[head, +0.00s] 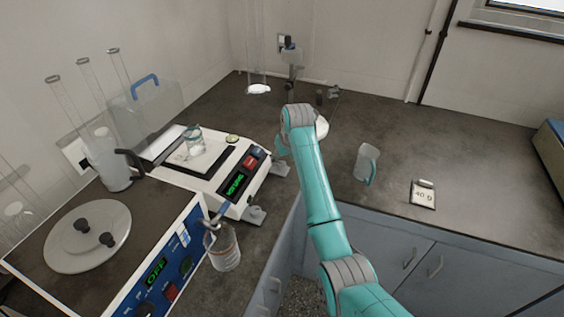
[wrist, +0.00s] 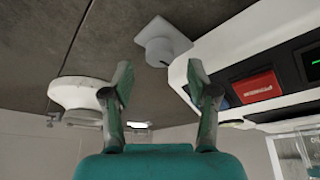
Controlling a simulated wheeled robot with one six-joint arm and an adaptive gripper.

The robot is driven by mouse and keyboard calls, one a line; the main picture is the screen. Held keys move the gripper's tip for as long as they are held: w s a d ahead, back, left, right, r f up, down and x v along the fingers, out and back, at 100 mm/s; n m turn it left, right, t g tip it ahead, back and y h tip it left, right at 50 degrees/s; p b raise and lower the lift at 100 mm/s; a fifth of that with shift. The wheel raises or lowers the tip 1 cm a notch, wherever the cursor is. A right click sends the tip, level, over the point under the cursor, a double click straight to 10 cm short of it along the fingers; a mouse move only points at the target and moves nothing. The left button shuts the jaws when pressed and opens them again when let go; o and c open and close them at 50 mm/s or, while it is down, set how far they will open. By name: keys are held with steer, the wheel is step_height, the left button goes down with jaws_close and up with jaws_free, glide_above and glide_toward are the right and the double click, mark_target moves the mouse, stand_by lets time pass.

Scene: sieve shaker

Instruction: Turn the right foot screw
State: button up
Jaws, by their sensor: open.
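The white balance (head: 215,165) has a green display and stands on the dark bench. Its right foot screw (head: 280,169) sticks out at the corner near the blue and red buttons. In the wrist view this foot screw (wrist: 163,45) is a pale knob on a square plate, ahead of my gripper and roughly in line with the gap. My gripper (wrist: 160,76) is open, with nothing between its fingers and no visible contact with the screw. In the head view my gripper (head: 282,145) is mostly hidden by my arm. The other foot screw (head: 255,215) is at the near corner.
A glass beaker (head: 193,140) stands on the balance. A blue-fronted device (head: 165,265) and another beaker (head: 224,250) are nearer. A white round dish (wrist: 80,94) is left of my fingers.

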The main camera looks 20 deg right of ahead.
mark_target(282, 163)
steer(key=shift+x, duration=1.5)
jaws_close()
steer(key=shift+d+n+g+y, duration=0.15)
steer(key=shift+n+y, duration=0.4)
steer(key=shift+n, duration=0.85)
steer(key=shift+a+n+g+y, duration=0.1)
steer(key=shift+n+g+y, duration=0.3)
steer(key=shift+n, duration=1)
